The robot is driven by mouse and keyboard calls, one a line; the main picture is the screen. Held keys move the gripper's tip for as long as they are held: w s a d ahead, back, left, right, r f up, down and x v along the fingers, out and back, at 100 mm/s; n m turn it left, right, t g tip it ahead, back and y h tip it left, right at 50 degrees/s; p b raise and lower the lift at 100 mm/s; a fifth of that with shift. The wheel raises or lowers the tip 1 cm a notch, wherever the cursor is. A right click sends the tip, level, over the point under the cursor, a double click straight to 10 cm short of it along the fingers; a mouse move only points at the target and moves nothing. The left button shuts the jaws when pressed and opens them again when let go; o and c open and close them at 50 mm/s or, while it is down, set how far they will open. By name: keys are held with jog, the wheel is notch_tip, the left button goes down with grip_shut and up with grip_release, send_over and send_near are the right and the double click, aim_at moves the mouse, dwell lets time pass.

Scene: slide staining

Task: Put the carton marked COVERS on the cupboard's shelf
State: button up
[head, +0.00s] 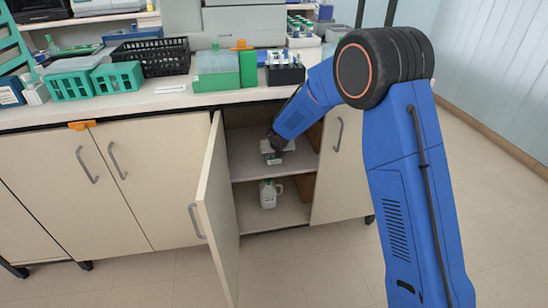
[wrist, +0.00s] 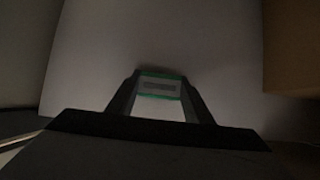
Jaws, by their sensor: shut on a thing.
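The carton (head: 271,157), white with green, is inside the open cupboard at the height of its shelf (head: 245,163). My gripper (head: 275,145) is shut on it. In the wrist view my gripper (wrist: 160,97) has one finger on each side of the carton (wrist: 159,86), which shows green edges and a grey label. The label's lettering is too small to read. The shelf's pale surface (wrist: 215,50) spreads around it. I cannot tell whether the carton touches the shelf or is just above it.
The cupboard door (head: 215,210) stands open on the left. A white jug (head: 268,195) stands on the cupboard floor below the shelf. A tan surface (wrist: 290,50) is at the right in the wrist view. The crowded worktop (head: 170,98) overhangs the opening.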

jog(key=shift+f, duration=0.15)
jog(key=o, duration=1)
jog(key=shift+r, duration=0.35)
jog(key=v, duration=0.7)
jog(key=shift+s, duration=0.1)
jog(key=shift+s+d, duration=0.1)
